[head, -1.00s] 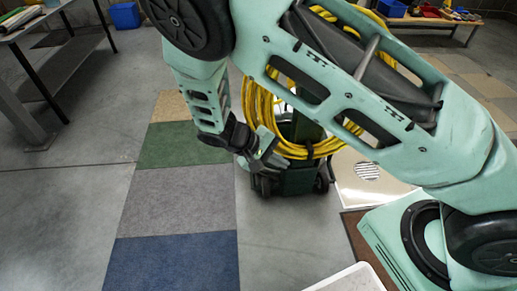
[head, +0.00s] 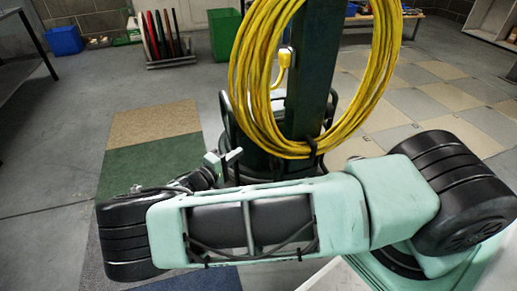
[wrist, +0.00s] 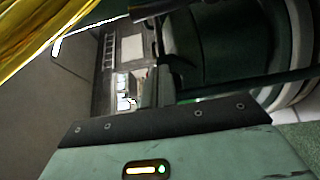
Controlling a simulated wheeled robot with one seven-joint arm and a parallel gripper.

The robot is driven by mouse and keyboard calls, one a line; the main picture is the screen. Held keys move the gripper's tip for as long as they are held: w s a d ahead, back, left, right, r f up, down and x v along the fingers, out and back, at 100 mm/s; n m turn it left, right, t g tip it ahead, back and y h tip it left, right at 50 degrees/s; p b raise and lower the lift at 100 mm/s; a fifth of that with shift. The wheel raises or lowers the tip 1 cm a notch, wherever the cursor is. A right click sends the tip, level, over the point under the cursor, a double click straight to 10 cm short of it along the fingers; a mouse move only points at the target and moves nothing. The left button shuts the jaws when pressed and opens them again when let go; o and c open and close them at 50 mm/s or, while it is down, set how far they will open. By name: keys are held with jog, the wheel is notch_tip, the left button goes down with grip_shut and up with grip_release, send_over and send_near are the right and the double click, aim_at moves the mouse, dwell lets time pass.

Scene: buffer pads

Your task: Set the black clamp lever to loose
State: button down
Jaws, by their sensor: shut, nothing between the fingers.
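The dark green machine column (head: 307,75) stands upright at the centre of the head view. I cannot pick out the black clamp lever with certainty. A short dark bar (wrist: 158,9) shows at the top of the wrist view, but I cannot tell whether it is the lever. My gripper (head: 226,160) is partly hidden behind my forearm, to the left of the column's black base, and is shut and empty. In the wrist view only its mint housing with a dark edge shows clearly; the fingertips are not distinct.
A coil of yellow cable (head: 250,75) hangs around the column; yellow loops also fill the wrist view's upper left. A rack of coloured discs (head: 165,38), a blue bin (head: 65,40) and a green bin (head: 223,32) stand behind. Coloured mats lie left; open floor surrounds them.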

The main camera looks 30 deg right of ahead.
aim_at(273, 154)
jog(key=shift+d, duration=0.15)
jog(key=b+x, duration=0.4)
jog(key=x, duration=0.6)
jog(key=s, duration=0.2)
jog(key=s+b, duration=0.1)
jog(key=s, duration=0.1)
jog(key=shift+s+a, duration=0.1)
jog(key=shift+a, duration=0.15)
jog(key=shift+s, duration=0.1)
jog(key=shift+s+a+m, duration=0.1)
jog(key=shift+s+m, duration=0.1)
jog(key=shift+m, duration=0.2)
